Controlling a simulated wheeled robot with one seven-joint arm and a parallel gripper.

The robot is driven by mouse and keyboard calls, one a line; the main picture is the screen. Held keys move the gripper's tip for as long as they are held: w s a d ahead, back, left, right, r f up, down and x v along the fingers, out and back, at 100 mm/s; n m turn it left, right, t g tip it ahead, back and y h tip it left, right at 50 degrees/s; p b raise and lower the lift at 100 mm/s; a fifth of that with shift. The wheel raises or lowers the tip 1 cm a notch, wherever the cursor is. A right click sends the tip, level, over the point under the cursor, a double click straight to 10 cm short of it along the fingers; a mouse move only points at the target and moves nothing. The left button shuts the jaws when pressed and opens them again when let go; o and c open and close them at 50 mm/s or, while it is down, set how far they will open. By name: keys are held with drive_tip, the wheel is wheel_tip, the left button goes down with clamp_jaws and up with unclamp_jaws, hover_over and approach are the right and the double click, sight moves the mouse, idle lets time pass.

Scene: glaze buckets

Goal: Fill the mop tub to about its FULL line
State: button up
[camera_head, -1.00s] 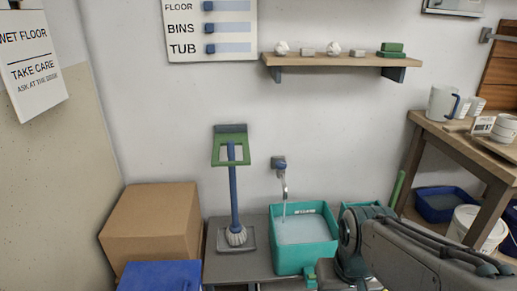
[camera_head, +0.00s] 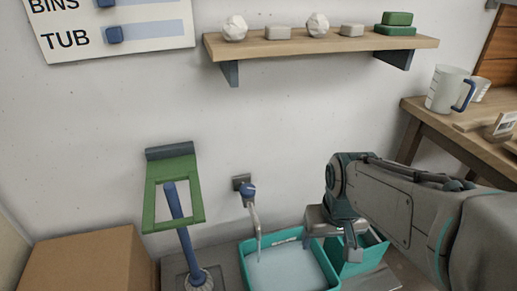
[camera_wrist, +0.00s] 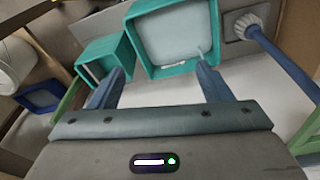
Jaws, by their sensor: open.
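The mop tub (camera_head: 322,262) is a teal square tub under the wall tap. It holds pale water (camera_head: 288,270), whose surface lies a little below the small white label (camera_head: 286,241) on the back inner wall; the label's text is unreadable. The tap (camera_head: 248,190) has a blue knob, and a thin pale stream seems to run from its spout into the tub. My gripper (camera_head: 350,250) is open and empty, to the right of the tap and over the smaller teal container. The tub (camera_wrist: 134,38) also shows in the wrist view, beyond my open fingers.
The smaller teal container (camera_head: 362,262) stands right of the tub. A shelf (camera_head: 320,42) hangs above. A wooden bench with a measuring jug (camera_head: 447,90) is at right.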

drive_tip(key=w+a+n+t, duration=0.1)
drive_tip(key=w+a+n, duration=0.3)
drive_tip(key=w, duration=0.8)
drive_tip(key=n+y+b, duration=0.1)
drive_tip(key=n+y, duration=0.1)
approach(248, 188)
drive_tip(key=shift+t, duration=0.4)
drive_tip(key=b+x, duration=0.1)
drive_tip(key=x, duration=0.2)
drive_tip(key=b+x, duration=0.1)
drive_tip(key=x, duration=0.1)
drive_tip(key=b+x, duration=0.1)
drive_tip(key=x, duration=0.2)
drive_tip(key=shift+s+a+f, duration=0.1)
drive_tip(key=shift+s+f, duration=0.2)
drive_tip(key=shift+f, duration=0.15)
drive_tip(key=shift+c, duration=0.3)
drive_tip(key=c, duration=0.9)
